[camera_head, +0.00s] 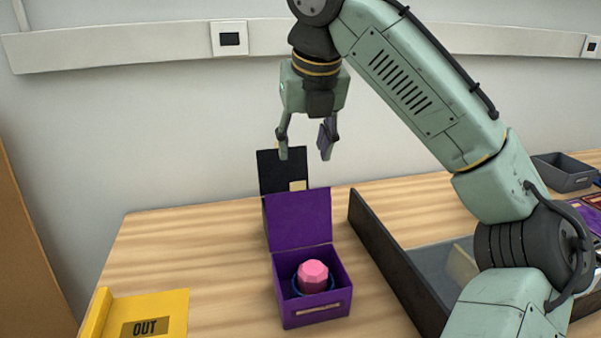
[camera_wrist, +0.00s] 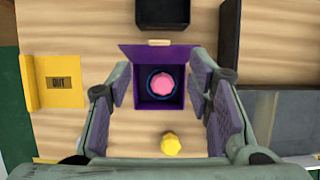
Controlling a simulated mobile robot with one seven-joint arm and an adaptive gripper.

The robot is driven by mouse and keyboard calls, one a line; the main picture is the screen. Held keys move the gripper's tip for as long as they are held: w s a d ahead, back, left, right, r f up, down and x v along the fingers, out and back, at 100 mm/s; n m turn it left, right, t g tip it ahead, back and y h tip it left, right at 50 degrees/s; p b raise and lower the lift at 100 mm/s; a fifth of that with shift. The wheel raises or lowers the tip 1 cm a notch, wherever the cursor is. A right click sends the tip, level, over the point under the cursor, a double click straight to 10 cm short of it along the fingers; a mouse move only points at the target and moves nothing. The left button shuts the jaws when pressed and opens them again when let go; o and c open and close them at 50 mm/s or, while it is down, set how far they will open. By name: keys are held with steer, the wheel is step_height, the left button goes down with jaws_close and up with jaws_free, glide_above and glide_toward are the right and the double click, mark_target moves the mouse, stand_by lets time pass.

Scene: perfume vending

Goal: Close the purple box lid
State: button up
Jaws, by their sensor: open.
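The purple box (camera_head: 316,309) stands on the wooden table with its lid (camera_head: 299,219) open, raised upright at the back. A pink faceted bottle top (camera_head: 312,276) with a dark blue ring around it sits inside the box. In the wrist view the purple box (camera_wrist: 143,98) shows from above, with the lid (camera_wrist: 128,53) spread toward the top of the picture and the pink top (camera_wrist: 161,84) in the middle.
A yellow OUT holder (camera_head: 150,312) is at the front left. A black box (camera_head: 281,169) stands behind the purple lid. A dark-walled tray (camera_head: 385,252) lies to the right. A yellow faceted object (camera_wrist: 170,143) lies below the box in the wrist view.

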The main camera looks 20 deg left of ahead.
mark_target(298, 185)
steer(key=x, duration=0.9)
steer(key=shift+a+p, duration=0.15)
steer(key=shift+p, duration=0.2)
steer(key=shift+c, duration=0.2)
jaws_close()
